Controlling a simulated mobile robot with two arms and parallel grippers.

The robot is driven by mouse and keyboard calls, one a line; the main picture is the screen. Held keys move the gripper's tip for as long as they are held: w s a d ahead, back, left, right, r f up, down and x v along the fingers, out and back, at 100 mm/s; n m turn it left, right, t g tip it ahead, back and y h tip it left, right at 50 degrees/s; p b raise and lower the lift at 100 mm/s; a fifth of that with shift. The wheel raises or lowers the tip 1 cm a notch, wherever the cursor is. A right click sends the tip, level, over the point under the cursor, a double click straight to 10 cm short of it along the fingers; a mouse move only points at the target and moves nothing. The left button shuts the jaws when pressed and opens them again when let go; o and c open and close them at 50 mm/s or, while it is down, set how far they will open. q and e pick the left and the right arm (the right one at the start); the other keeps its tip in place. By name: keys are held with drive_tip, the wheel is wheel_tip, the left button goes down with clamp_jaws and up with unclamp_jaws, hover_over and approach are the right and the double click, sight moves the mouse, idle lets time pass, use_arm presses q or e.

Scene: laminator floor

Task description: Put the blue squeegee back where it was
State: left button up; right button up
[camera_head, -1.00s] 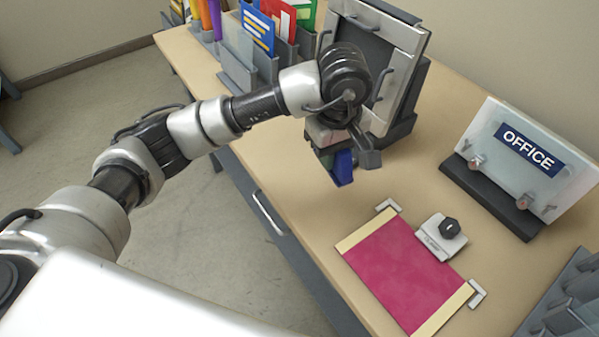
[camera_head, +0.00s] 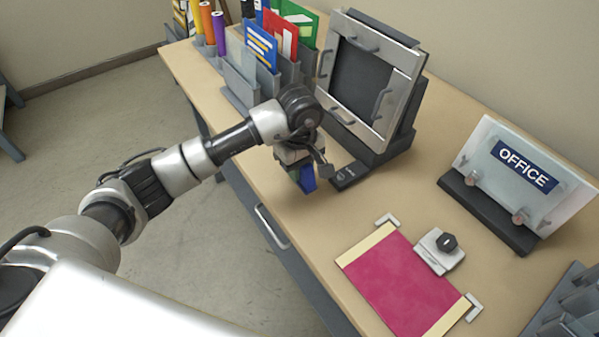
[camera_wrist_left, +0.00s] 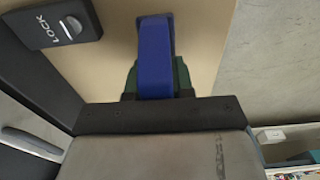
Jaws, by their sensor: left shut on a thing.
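The blue squeegee (camera_head: 307,180) is held in my left gripper (camera_head: 302,168), above the desk's front edge. In the left wrist view the blue squeegee (camera_wrist_left: 155,55) points away from the gripper, and the jaws close on its near end; part of it is hidden there. The desk top (camera_wrist_left: 205,50) lies beneath it. My right gripper does not show.
A grey framed panel (camera_head: 365,85) stands behind my left gripper on a dark base. A lock block (camera_wrist_left: 62,24) is close by. A pink sheet (camera_head: 405,280), an OFFICE sign (camera_head: 525,165) and file holders (camera_head: 245,75) are on the desk. Bare desk lies between sign and panel.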

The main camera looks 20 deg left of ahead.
use_arm(q)
wheel_tip(320, 180, down, 3)
drive_tip(key=shift+r, duration=0.2)
drive_tip(key=shift+f, duration=0.1)
drive_tip(key=shift+f, duration=0.15)
drive_tip(key=o, duration=0.8)
drive_tip(key=shift+o, duration=0.2)
drive_tip(key=shift+r, duration=0.25)
wheel_tip(320, 180, up, 12)
drive_tip(key=shift+b, duration=0.95)
